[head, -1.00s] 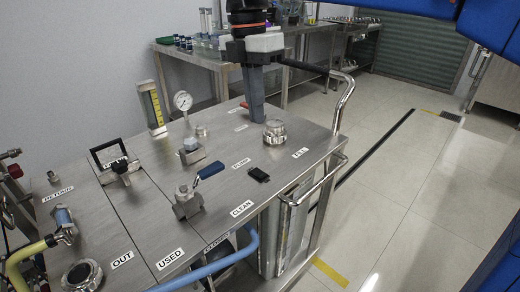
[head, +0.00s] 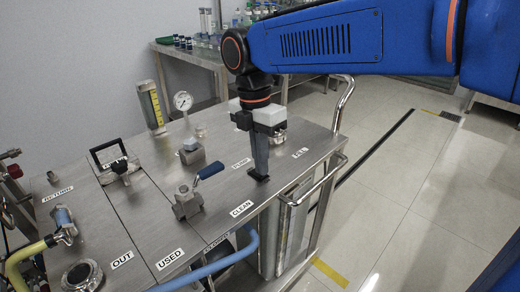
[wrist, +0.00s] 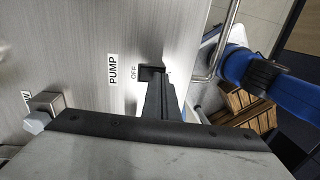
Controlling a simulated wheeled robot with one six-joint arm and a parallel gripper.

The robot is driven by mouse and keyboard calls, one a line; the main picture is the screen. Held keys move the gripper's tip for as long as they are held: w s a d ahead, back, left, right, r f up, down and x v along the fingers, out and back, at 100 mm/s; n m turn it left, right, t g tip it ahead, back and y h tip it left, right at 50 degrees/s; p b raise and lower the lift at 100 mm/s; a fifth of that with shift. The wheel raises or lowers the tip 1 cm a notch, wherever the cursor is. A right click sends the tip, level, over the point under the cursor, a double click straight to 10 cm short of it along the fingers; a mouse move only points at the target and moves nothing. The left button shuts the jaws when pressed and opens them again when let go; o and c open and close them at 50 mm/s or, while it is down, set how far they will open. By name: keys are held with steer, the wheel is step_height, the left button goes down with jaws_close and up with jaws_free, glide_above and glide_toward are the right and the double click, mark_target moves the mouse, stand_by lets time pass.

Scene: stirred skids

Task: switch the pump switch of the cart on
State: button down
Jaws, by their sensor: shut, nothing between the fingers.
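The pump switch (head: 257,178) is a small black rocker on the steel cart top (head: 225,222), close to the PUMP label. In the wrist view the switch (wrist: 148,72) lies between an OFF label on its left and a mostly hidden mark on its right. My gripper (head: 261,170) points down with its fingers shut and empty, their tips at the switch. In the wrist view the gripper (wrist: 160,82) covers the switch's near right part. I cannot tell whether the tips press on it or which way the rocker is tilted.
A round metal cap (head: 278,137) sits behind my fingers, and a pressure gauge (head: 183,102) stands further back. A steel handrail (head: 318,180) runs along the cart's right edge. The floor right of the cart is clear.

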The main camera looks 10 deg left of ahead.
mark_target(252, 171)
steer(key=shift+f, duration=0.2)
steer(key=shift+s+d+f, duration=0.1)
steer(key=shift+f, duration=0.1)
stand_by(0.5)
steer(key=shift+w+a+r, duration=0.2)
steer(key=shift+w+a, duration=0.35)
steer(key=shift+a, duration=0.1)
step_height(252, 171, up, 14)
steer(key=w+a, duration=0.1)
steer(key=shift+a, duration=0.15)
stand_by(0.3)
